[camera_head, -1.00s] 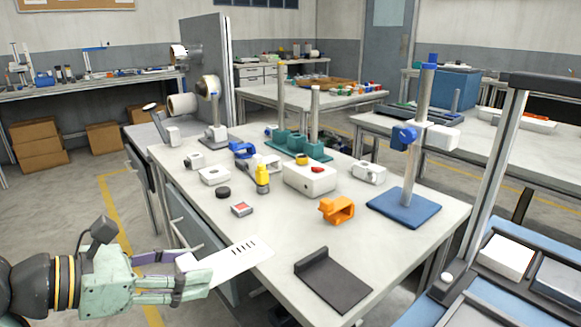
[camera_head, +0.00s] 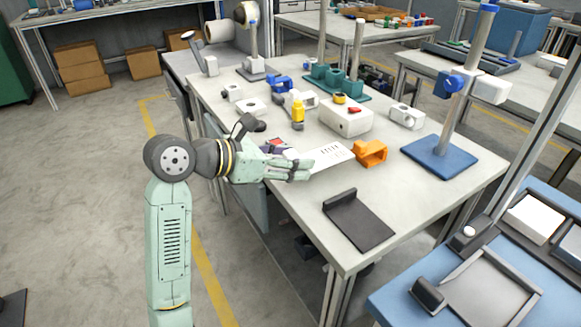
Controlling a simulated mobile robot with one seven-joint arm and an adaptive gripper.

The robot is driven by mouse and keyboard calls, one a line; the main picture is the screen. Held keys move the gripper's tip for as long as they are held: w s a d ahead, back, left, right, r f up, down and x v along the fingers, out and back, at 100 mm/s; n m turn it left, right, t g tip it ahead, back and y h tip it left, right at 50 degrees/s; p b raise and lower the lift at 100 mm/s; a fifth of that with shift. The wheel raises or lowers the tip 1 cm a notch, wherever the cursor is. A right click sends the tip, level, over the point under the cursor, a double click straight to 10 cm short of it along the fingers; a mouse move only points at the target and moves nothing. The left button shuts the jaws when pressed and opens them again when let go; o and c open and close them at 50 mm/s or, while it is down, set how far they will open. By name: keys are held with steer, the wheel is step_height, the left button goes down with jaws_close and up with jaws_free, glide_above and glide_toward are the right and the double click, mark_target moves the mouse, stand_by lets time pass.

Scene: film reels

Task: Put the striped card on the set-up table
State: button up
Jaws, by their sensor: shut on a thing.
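The striped card (camera_head: 328,156) is white with a row of short black stripes. My gripper (camera_head: 300,168) is shut on the card's left edge. The card reaches out to the right over the pale table (camera_head: 300,195) with the tools on it. I cannot tell whether the card touches the tabletop. Its left end is hidden by my fingers. Whether this is the set-up table is not marked in the picture.
An orange bracket (camera_head: 371,153) stands just right of the card. A dark angled plate (camera_head: 358,221) lies near the front edge. A white box (camera_head: 346,118), a yellow bottle (camera_head: 298,114) and a blue-based stand (camera_head: 440,157) are farther back. Bare tabletop lies between card and dark plate.

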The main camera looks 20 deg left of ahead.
steer(key=shift+f+p, duration=0.35)
steer(key=shift+f, duration=1.35)
steer(key=shift+f, duration=0.15)
steer(key=o, duration=1.2)
